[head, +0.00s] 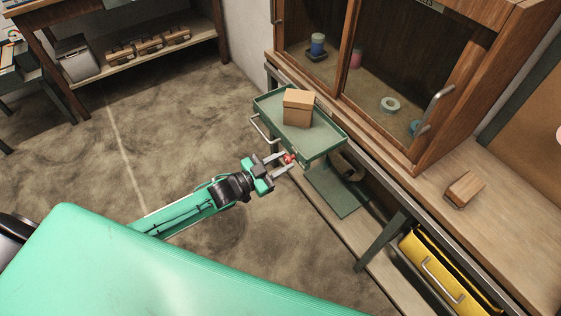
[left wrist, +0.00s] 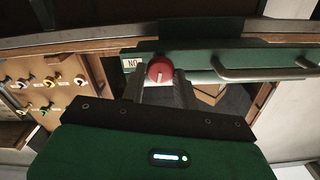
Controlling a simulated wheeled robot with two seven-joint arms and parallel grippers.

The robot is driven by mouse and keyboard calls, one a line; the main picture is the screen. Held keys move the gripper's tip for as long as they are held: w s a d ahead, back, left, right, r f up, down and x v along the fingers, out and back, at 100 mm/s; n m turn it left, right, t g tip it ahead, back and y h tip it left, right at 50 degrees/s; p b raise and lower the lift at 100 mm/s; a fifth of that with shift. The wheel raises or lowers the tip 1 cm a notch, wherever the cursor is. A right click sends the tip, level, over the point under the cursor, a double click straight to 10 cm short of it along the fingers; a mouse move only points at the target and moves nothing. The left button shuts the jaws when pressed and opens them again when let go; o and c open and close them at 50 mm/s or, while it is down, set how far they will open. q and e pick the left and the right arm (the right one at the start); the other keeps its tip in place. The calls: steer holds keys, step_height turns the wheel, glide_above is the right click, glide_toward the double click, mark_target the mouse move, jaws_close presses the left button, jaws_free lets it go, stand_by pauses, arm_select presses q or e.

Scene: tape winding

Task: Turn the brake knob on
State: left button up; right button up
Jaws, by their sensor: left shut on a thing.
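The brake knob (left wrist: 160,68) is round and red with a pale pointer mark, on the front of a green tray-like unit. In the left wrist view a label reading "NO" as seen in the picture (left wrist: 131,63) sits beside it. My left gripper (head: 287,160) has its two fingers on either side of the knob and is shut on it; the gripper also shows in the left wrist view (left wrist: 160,88). In the head view the knob (head: 290,158) is small and partly hidden between the fingers. My right gripper is in neither view.
The green tray (head: 335,136) holds a cardboard box (head: 298,108) and has a handle (head: 262,130) on its left side. A wooden cabinet (head: 430,142) stands behind it. The floor at left is clear.

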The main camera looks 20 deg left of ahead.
arm_select(q)
steer(key=shift+m, duration=1.4)
steer(key=m, duration=0.5)
steer(key=shift+d+f+m, duration=0.1)
steer(key=shift+m, duration=0.2)
steer(key=shift+m+b, duration=0.35)
steer(key=shift+m, duration=0.45)
steer(key=shift+f+m, duration=0.1)
steer(key=shift+m, duration=0.4)
steer(key=shift+m+b, duration=0.7)
steer(key=shift+m, duration=1.6)
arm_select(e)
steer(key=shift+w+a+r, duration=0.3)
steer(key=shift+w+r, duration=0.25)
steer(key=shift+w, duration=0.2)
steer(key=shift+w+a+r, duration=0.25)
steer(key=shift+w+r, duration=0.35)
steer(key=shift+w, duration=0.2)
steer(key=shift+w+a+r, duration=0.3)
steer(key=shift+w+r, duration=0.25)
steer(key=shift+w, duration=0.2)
arm_select(q)
steer(key=o, duration=0.9)
